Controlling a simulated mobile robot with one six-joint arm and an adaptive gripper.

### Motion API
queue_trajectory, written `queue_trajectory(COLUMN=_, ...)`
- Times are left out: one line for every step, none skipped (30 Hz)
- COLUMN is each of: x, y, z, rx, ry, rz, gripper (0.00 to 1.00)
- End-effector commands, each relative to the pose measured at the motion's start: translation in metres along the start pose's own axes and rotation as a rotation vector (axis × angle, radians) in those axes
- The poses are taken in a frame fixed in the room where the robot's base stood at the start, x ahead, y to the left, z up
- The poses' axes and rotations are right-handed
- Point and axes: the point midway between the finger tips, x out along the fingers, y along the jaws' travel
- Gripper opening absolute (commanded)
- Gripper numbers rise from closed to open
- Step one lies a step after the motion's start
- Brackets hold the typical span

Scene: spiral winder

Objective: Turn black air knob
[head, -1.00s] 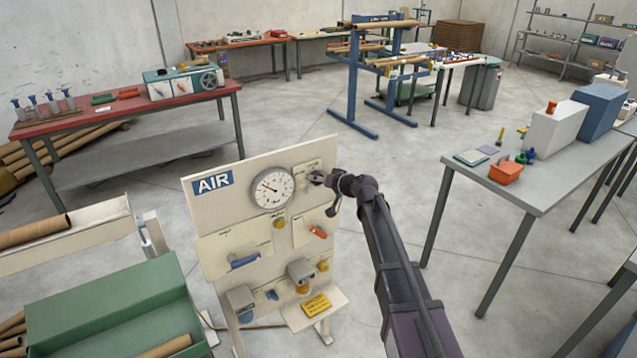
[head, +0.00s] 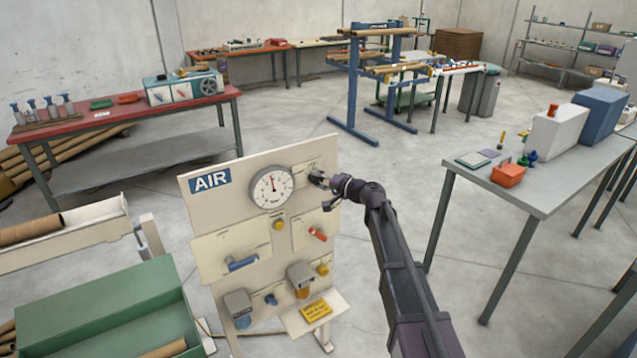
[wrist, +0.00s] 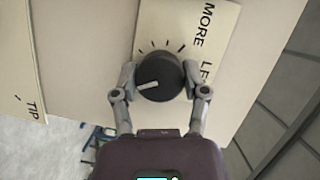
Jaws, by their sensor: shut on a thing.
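The black air knob (wrist: 160,76) is in the middle of the wrist view, with a pale pointer line on its face. The line points to the left and slightly down. Tick marks and the words MORE and LESS are on the plate (wrist: 208,50) behind it. My gripper (wrist: 159,80) has one finger on each side of the knob and is shut on it. In the head view my gripper (head: 316,180) is at the upper right of the AIR panel (head: 240,205) and hides most of the knob. The round gauge (head: 272,187) beside it has its needle pointing nearly straight up.
Below on the panel are a red handle (head: 318,234), a blue handle (head: 243,263), yellow knobs and a yellow label (head: 316,310). A green bin (head: 105,310) stands at the lower left. A grey table (head: 540,190) stands to the right, with open floor between.

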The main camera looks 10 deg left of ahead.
Motion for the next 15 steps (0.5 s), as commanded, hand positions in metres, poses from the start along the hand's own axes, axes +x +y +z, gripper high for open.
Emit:
queue_trajectory(x=0.0008, y=0.0, z=-0.0001, rx=0.005, ry=-0.001, rz=-0.002, gripper=0.1)
queue_trajectory(x=0.0008, y=-0.0001, z=-0.0001, rx=0.007, ry=-0.001, rz=-0.003, gripper=0.1)
queue_trajectory(x=0.0008, y=-0.0002, z=-0.0002, rx=0.008, ry=0.0, rz=-0.003, gripper=0.1)
queue_trajectory(x=0.0008, y=-0.0003, z=-0.0002, rx=0.009, ry=0.0, rz=-0.004, gripper=0.1)
queue_trajectory(x=0.0008, y=-0.0003, z=-0.0002, rx=0.009, ry=0.0, rz=-0.004, gripper=0.1)
queue_trajectory(x=0.0008, y=-0.0004, z=-0.0002, rx=0.009, ry=0.0, rz=-0.004, gripper=0.1)
queue_trajectory(x=0.0008, y=-0.0004, z=-0.0002, rx=0.009, ry=0.0, rz=-0.004, gripper=0.1)
queue_trajectory(x=0.0008, y=-0.0004, z=-0.0002, rx=0.009, ry=0.0, rz=-0.004, gripper=0.1)
queue_trajectory(x=0.0008, y=-0.0004, z=-0.0002, rx=0.009, ry=0.0, rz=-0.004, gripper=0.1)
queue_trajectory(x=0.0009, y=-0.0004, z=-0.0003, rx=0.008, ry=0.0, rz=-0.004, gripper=0.1)
queue_trajectory(x=0.0009, y=-0.0004, z=-0.0003, rx=0.008, ry=0.0, rz=-0.004, gripper=0.1)
queue_trajectory(x=0.0009, y=-0.0004, z=-0.0003, rx=0.008, ry=0.0, rz=-0.004, gripper=0.61)
queue_trajectory(x=0.0009, y=-0.0005, z=-0.0003, rx=0.008, ry=0.0, rz=-0.004, gripper=0.7)
queue_trajectory(x=0.0009, y=-0.0004, z=-0.0003, rx=0.008, ry=0.0, rz=-0.004, gripper=0.79)
queue_trajectory(x=0.0008, y=-0.0004, z=-0.0003, rx=0.008, ry=0.0, rz=-0.004, gripper=0.91)
